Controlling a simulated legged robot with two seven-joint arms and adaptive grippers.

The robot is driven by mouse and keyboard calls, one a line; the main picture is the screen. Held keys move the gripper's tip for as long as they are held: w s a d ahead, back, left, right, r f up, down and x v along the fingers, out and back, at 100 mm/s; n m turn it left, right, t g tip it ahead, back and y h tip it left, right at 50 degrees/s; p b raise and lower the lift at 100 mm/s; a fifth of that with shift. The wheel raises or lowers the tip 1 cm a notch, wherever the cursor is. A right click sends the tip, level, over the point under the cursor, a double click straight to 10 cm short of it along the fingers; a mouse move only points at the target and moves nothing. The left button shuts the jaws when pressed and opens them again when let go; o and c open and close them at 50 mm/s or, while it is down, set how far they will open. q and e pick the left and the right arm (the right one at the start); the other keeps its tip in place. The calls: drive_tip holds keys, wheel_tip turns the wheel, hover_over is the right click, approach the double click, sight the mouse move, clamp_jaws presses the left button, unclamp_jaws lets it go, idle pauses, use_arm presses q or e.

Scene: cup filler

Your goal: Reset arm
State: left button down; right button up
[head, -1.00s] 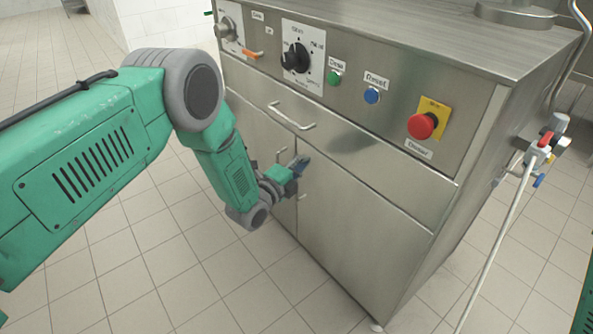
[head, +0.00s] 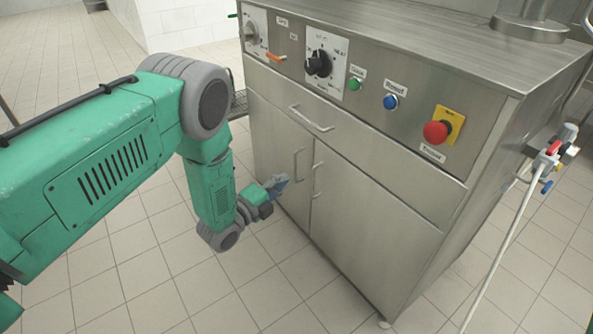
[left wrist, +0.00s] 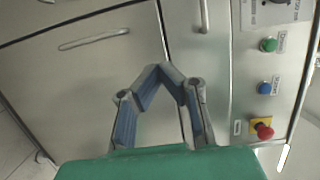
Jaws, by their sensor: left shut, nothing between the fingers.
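My left gripper (head: 278,187) is low in front of the steel machine's left cabinet door (head: 278,150). Its fingertips meet in the left wrist view (left wrist: 160,70); it is shut and empty. It looks apart from the door and its handle (head: 298,164), though the exact gap is hard to judge. My left arm reaches in from the left, bent down at the elbow. My right gripper is out of view.
The machine's panel has a black dial (head: 318,63), a green button (head: 354,84), a blue button (head: 390,102) and a red emergency button (head: 435,131). A drawer handle (head: 311,119) sticks out below. A white hose (head: 498,250) hangs at right.

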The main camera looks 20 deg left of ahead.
use_arm(q)
drive_tip(key=shift+s+a, duration=0.2)
drive_tip(key=shift+s, duration=0.3)
drive_tip(key=s+a+f+n+g+y+p, duration=0.1)
drive_tip(key=s+f+n+g+y+p, duration=0.15)
drive_tip(key=s+n+g, duration=0.5)
drive_tip(key=s+a+f+n+g+y+p, duration=0.1)
drive_tip(key=s+f+n+g+y+p, duration=0.3)
drive_tip(key=s, duration=0.6)
drive_tip(key=s+r+n+g+p, duration=0.1)
drive_tip(key=s+n, duration=0.4)
drive_tip(key=s, duration=0.5)
drive_tip(key=s+a+r+n+g+p, duration=0.1)
drive_tip(key=s+r+n+g, duration=0.2)
drive_tip(key=s, duration=0.7)
drive_tip(key=shift+s+a+r+n+g, duration=0.15)
drive_tip(key=shift+s+r+n+g, duration=0.25)
drive_tip(key=shift+n, duration=0.55)
